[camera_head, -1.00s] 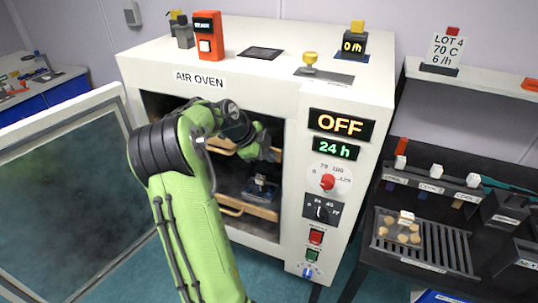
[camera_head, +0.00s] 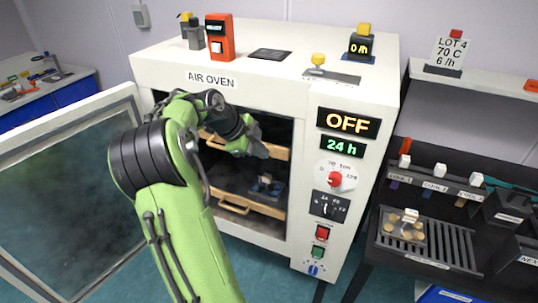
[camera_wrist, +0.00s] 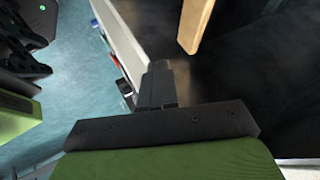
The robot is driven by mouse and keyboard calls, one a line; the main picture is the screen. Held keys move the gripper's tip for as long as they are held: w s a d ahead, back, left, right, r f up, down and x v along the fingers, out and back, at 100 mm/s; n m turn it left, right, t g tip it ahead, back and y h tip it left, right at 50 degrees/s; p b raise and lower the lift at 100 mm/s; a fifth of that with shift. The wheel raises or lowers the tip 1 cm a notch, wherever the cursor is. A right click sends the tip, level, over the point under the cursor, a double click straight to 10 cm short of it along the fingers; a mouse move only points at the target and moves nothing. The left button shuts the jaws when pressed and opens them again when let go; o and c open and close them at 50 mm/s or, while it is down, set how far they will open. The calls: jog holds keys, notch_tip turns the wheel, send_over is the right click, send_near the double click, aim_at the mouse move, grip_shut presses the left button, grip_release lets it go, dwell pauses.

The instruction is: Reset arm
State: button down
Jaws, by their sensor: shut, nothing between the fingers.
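My green and black arm reaches to the open front of the air oven (camera_head: 318,100). My gripper (camera_head: 262,150) is near the oven mouth, in front of the upper wooden-edged shelf. In the wrist view my gripper (camera_wrist: 157,68) shows with its fingers together and nothing between them. The oven door (camera_head: 65,190) stands open at the left. Inside the oven, a small dark object with a metallic part (camera_head: 266,186) sits on the lower shelf (camera_head: 245,205). The oven display (camera_head: 348,122) reads OFF and the one below reads 24 h.
At the right, a dark bench holds a slatted rack (camera_head: 428,240) with several tan discs, and a row of labelled holders (camera_head: 435,185). An orange device (camera_head: 219,38) and a yellow-topped 0 /h block (camera_head: 360,43) stand on the oven. Floor shows below the oven.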

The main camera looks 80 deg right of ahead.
jog(key=v, duration=0.4)
jog(key=shift+a+p, duration=0.15)
jog(key=shift+p, duration=0.2)
jog(key=shift+a, duration=0.1)
